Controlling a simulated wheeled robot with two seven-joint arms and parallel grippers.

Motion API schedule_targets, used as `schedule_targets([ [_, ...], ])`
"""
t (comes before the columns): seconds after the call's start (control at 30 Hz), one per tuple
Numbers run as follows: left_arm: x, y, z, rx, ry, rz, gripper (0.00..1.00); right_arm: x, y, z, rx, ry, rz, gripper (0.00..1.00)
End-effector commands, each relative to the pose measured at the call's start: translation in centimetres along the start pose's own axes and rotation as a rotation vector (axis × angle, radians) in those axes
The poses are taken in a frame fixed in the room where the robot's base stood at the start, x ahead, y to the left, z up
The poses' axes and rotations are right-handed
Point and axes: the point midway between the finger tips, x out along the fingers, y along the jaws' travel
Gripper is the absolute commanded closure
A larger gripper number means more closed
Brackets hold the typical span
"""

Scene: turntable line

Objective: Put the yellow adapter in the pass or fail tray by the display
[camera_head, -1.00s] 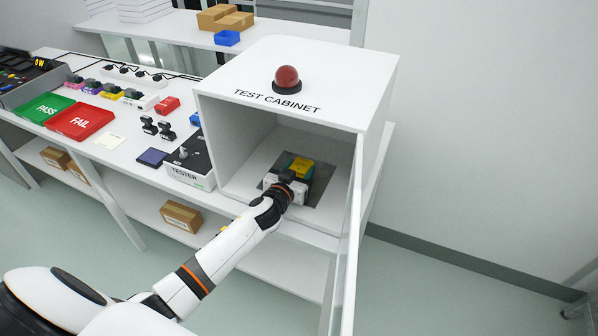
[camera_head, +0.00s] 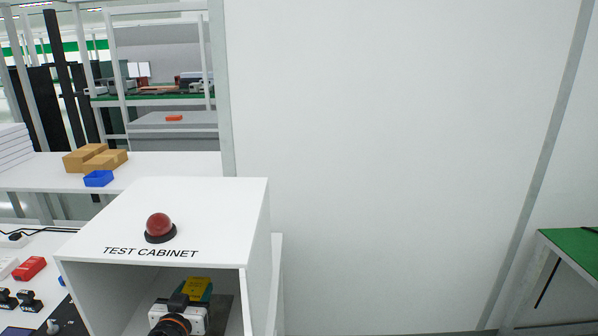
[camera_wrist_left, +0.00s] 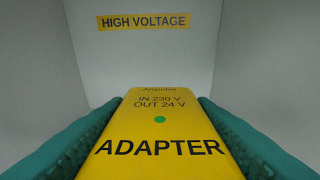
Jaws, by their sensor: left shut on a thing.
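The yellow adapter (camera_head: 199,287) is inside the open white test cabinet (camera_head: 255,205). My left gripper (camera_head: 205,291) reaches into the cabinet and is shut on the adapter. In the left wrist view the adapter (camera_wrist_left: 160,120) lies between the two teal fingers, with its printed label and a green dot facing up. The cabinet's inner back wall carries a "HIGH VOLTAGE" label (camera_wrist_left: 143,22). The pass and fail trays and the display are outside the head view now. My right gripper is not in view.
A red dome lamp (camera_head: 159,226) stands on the cabinet top. On the bench at left are a red box (camera_head: 29,268) and small black parts (camera_head: 28,301). Cardboard boxes (camera_head: 96,160) and a blue bin (camera_head: 98,178) sit on a table behind. A plain wall fills the middle.

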Motion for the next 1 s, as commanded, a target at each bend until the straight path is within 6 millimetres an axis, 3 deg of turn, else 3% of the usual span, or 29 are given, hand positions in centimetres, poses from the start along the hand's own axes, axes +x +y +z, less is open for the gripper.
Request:
schedule_targets([
  [0.03,-1.7,-1.6,-0.2,0.004,0.002,-0.016,0.84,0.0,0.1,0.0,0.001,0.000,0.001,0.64],
  [0.2,-7.8,-5.4,0.0,0.011,0.001,-0.040,0.84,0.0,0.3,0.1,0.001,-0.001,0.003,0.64],
  [0.4,-13.3,-7.4,1.2,-0.004,-0.005,-0.040,0.84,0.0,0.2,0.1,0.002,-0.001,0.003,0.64],
  [0.57,-15.4,-7.7,1.4,-0.014,-0.005,-0.035,0.84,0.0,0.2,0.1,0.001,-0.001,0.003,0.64],
  [1.0,-21.9,-7.5,-2.2,-0.016,-0.006,-0.033,0.84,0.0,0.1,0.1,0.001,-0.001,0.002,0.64],
])
